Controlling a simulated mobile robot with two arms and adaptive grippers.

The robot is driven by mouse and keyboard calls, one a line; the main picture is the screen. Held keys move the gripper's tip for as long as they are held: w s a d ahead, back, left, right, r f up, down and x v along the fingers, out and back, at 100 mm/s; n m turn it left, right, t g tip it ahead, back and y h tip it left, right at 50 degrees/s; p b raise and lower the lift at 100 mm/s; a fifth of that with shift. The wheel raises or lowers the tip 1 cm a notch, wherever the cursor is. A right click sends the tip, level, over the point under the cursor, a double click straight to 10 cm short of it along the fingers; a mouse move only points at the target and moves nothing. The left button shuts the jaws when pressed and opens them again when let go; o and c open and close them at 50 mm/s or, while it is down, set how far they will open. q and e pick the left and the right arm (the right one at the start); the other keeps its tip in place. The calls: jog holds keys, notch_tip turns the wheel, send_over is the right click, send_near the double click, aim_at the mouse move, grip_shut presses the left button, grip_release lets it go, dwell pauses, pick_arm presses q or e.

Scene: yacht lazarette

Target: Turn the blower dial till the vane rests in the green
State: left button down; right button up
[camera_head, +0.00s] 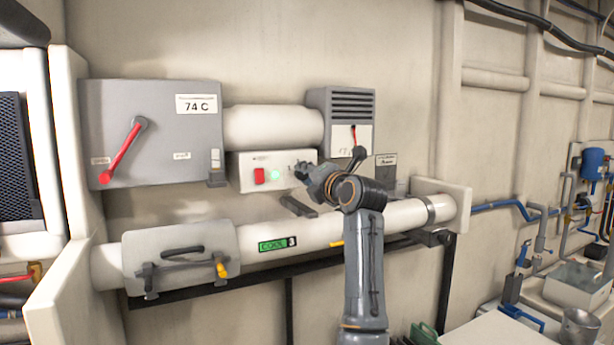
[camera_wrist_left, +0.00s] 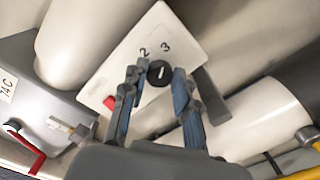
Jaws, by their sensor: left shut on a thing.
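The blower dial (camera_wrist_left: 159,73) is a round black knob with a light mark on the white control box (camera_head: 245,181). The numerals 2 and 3 show beside it in the left wrist view. My left gripper (camera_head: 303,170) is shut on the dial; in the left wrist view its fingers (camera_wrist_left: 156,88) stand on either side of it. In the head view the fingers mostly hide the dial. A grey louvred box (camera_head: 352,104) above right carries a white gauge face (camera_head: 341,137) with a thin red pointer; I cannot make out a green zone there. My right gripper is not in view.
A grey cabinet (camera_head: 160,110) marked 74 C has a red lever (camera_head: 121,150). Below runs a white pipe (camera_head: 330,229) with a green COOL 3 label (camera_head: 273,245) and a handled grey cover (camera_head: 190,237).

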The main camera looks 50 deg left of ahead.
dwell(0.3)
pick_arm(q)
jog(key=c, duration=1)
grip_release()
jog(key=shift+w, duration=0.1)
jog(key=shift+d, duration=0.1)
jog(key=v, duration=1.2)
